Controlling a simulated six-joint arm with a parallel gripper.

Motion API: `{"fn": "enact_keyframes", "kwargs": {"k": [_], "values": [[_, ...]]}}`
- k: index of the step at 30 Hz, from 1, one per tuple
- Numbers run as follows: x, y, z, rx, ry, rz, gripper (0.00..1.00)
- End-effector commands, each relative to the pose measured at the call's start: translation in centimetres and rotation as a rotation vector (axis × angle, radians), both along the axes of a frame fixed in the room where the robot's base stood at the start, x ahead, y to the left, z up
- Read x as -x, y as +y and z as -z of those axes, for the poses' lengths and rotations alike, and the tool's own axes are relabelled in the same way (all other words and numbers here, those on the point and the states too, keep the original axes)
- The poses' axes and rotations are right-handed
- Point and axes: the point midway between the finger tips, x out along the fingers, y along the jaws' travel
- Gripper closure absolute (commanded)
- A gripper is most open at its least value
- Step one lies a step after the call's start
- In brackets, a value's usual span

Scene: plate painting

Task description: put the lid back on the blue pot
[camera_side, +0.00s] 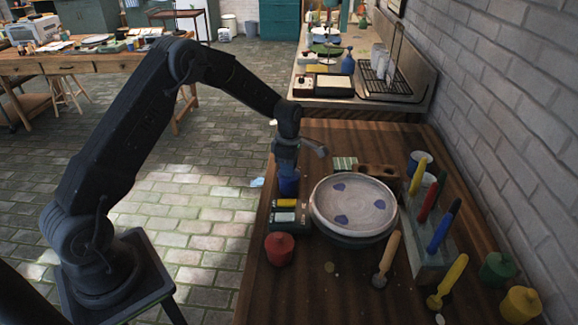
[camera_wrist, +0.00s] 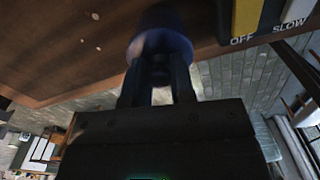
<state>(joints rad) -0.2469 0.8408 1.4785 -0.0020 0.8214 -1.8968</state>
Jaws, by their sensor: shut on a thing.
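The blue pot (camera_side: 289,187) stands at the left edge of the wooden table, left of the round plate. My gripper (camera_side: 287,166) is directly above it, pointing down. In the wrist view my gripper's two fingers (camera_wrist: 157,85) are shut on the blue lid (camera_wrist: 160,45), which is round and fills the space at the fingertips. The lid and pot look like one blue column in the side view. I cannot tell whether the lid is seated or just above the rim. The pot's opening is hidden.
The turntable with a pale plate (camera_side: 353,207) is close to the right. A control box (camera_side: 290,216) and a lidded red pot (camera_side: 279,250) are nearer the camera. A tool rack (camera_side: 430,258) stands right of the plate. Bare wood (camera_side: 325,300) lies in front.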

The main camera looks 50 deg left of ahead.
Motion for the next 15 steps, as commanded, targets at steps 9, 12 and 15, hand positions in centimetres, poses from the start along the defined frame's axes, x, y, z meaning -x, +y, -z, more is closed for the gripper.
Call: {"fn": "enact_keyframes", "kwargs": {"k": [9, 12, 15], "values": [[-0.01, 0.01, -0.01, 0.0, 0.0, 0.0, 0.67], [0.0, 0.0, 0.0, 0.0, 0.0, 0.0, 0.57], [-0.01, 0.01, 0.0, 0.0, 0.0, 0.0, 0.47]]}}
